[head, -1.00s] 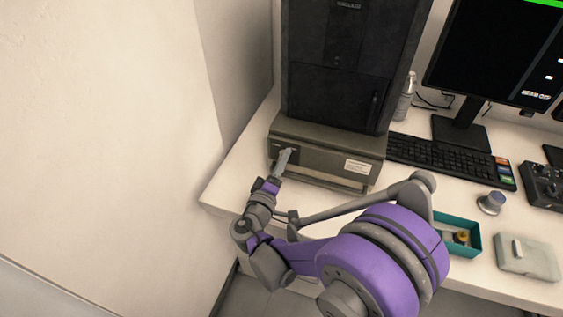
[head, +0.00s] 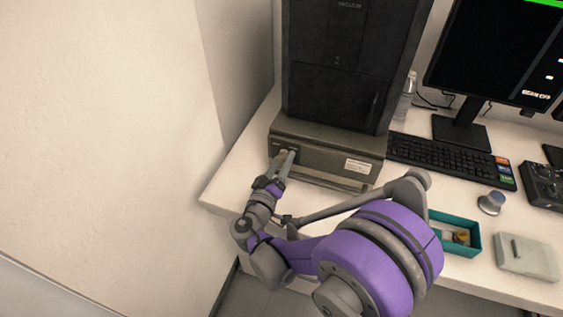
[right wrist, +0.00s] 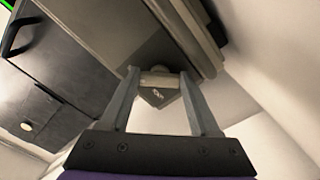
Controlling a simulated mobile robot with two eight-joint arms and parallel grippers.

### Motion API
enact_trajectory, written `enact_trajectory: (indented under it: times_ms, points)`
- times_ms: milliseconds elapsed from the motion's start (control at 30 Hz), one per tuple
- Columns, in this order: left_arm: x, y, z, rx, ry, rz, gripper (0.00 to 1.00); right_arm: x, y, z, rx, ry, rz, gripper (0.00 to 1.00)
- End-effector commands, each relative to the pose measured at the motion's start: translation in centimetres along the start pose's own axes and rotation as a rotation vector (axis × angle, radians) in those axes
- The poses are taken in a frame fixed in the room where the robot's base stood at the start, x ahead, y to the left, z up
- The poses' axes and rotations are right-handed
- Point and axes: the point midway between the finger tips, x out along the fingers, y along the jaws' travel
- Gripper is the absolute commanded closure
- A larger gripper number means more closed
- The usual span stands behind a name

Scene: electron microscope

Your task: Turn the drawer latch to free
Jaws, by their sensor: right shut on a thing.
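The drawer latch (right wrist: 159,80) is a small pale bar on a dark plate in the right wrist view. It sits on the left part of the grey drawer front (head: 325,157), under the black microscope. My right gripper (head: 286,155) reaches it from the front, its two fingers side by side. In the right wrist view my right gripper (right wrist: 159,84) has a fingertip at each end of the latch and is shut on it. In the head view the fingers mostly hide the latch. My left gripper is not in view.
The black microscope housing (head: 345,65) stands on the drawer unit. A drawer handle bar (head: 335,182) runs along the lower front. To the right are a keyboard (head: 440,157), a teal tray (head: 467,247), a grey knob (head: 491,203) and a pale box (head: 525,257). A wall stands at left.

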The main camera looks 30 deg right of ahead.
Motion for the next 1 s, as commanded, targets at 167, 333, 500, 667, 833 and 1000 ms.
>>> enact_trajectory:
  times_ms: [167,333,500,667,833,1000]
  points:
    - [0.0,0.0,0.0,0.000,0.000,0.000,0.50,0.0,0.0,0.0,0.002,0.000,-0.001,0.93]
    - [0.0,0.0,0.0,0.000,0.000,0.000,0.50,0.0,0.0,0.0,0.002,0.000,-0.001,0.21]
    - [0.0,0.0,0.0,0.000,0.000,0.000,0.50,0.0,0.0,0.0,0.001,0.000,0.000,0.07]
    - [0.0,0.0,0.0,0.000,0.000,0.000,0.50,0.0,0.0,0.0,0.000,0.000,0.000,0.07]
    - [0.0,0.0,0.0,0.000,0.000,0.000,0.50,-1.1,-0.1,-0.1,0.000,0.001,-0.003,0.07]
    - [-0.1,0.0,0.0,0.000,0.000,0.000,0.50,-4.3,-0.1,-0.1,0.002,0.003,-0.005,0.07]
